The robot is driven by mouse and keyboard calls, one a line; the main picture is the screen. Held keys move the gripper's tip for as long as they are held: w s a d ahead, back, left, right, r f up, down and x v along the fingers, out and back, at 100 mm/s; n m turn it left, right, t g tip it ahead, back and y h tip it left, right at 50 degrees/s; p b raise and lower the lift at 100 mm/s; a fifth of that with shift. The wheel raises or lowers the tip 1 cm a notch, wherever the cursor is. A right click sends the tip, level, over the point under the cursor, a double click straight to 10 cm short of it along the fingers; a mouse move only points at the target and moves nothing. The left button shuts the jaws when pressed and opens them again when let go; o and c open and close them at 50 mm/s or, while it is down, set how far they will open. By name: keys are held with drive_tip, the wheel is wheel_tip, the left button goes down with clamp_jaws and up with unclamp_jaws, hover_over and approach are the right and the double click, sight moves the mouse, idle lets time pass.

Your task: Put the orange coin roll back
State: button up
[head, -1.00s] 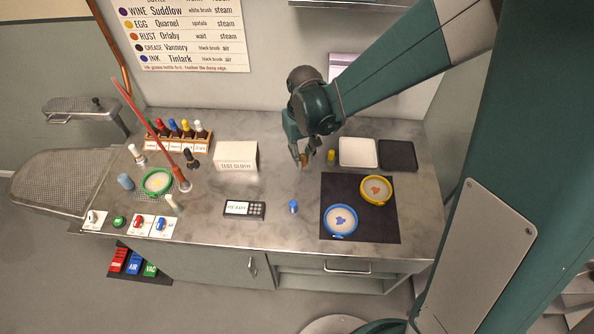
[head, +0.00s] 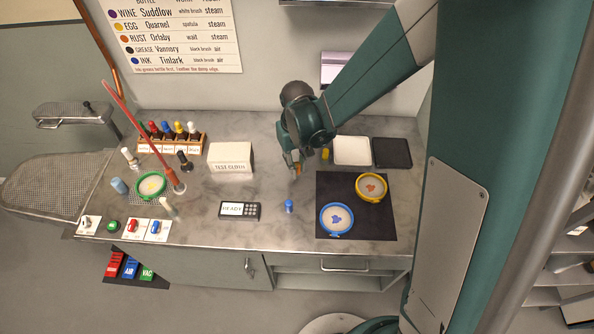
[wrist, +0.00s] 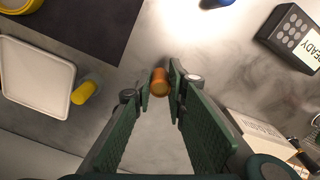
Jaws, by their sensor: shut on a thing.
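The orange coin roll (wrist: 161,82) is a short orange cylinder between my fingertips in the wrist view. In the head view the orange coin roll (head: 298,169) shows at the lower end of my gripper (head: 295,165). My gripper (wrist: 162,83) is shut on it, above the grey marbled worktop (head: 265,190). A yellow roll (head: 325,154) stands on the worktop just right of my gripper; it also shows at the left in the wrist view (wrist: 83,92). A blue roll (head: 289,206) stands nearer the front. I cannot tell how high the orange roll is held.
A white tray (head: 352,151) and a black tray (head: 393,153) lie right of the yellow roll. A black mat (head: 356,228) bears blue-rimmed and yellow-rimmed hoops. A test cloth box (head: 231,158) and a keypad (head: 239,211) stand left. The worktop between them is clear.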

sight(297, 164)
drive_tip(key=shift+f, duration=1.45)
drive_tip(key=shift+f+b, duration=0.2)
drive_tip(key=shift+b, duration=0.1)
drive_tip(key=o, duration=0.9)
drive_tip(key=shift+o, duration=0.2)
drive_tip(key=shift+r+p, duration=0.3)
drive_tip(key=shift+r+p, duration=0.35)
drive_tip(key=shift+r, duration=5.55)
drive_tip(key=shift+d+r, duration=0.1)
